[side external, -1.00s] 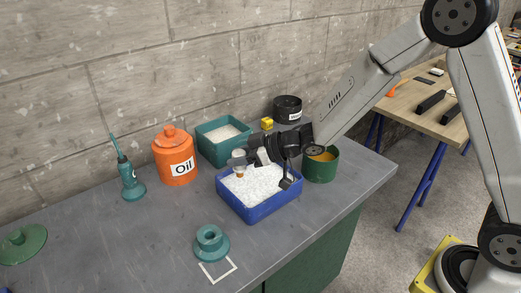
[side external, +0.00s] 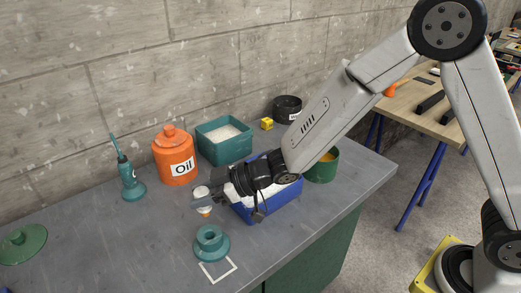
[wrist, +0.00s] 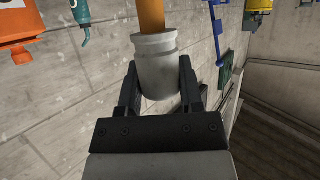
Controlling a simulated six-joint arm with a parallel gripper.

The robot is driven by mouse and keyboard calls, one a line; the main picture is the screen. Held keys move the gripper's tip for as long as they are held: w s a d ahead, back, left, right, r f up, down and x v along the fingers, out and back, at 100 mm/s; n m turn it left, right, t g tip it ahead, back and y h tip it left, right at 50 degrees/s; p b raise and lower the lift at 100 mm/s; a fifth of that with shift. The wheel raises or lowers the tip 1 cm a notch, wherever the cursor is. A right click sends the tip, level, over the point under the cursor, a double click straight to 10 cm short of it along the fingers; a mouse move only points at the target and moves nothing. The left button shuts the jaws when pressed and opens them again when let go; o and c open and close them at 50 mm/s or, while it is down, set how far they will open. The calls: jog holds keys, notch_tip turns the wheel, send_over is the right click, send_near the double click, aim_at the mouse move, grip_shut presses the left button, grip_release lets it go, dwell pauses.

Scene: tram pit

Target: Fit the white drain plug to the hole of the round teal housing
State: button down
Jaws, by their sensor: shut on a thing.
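My gripper (side external: 208,196) is shut on the white drain plug (side external: 202,190) and holds it above the bench, orange end down. In the wrist view, my gripper (wrist: 158,80) has its dark fingers on both sides of the plug's pale body (wrist: 155,62). The plug's orange part runs out of the top of that view. The round teal housing (side external: 211,243) stands on the bench with its hole facing up. The plug is above and slightly behind the housing, apart from it. The housing is not clearly seen in the wrist view.
A blue bin (side external: 272,208) of white material lies under my wrist. Behind stand a teal bin (side external: 223,151), an orange oil can (side external: 174,158) and a teal oiler (side external: 130,180). A green pot (side external: 322,168) stands right.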

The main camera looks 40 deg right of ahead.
aim_at(205, 215)
jog(key=shift+f, duration=0.15)
jog(key=shift+f, duration=2.65)
jog(key=shift+f, duration=1.85)
jog(key=shift+c, duration=0.8)
grip_release()
jog(key=v, duration=0.8)
jog(key=shift+f, duration=0.15)
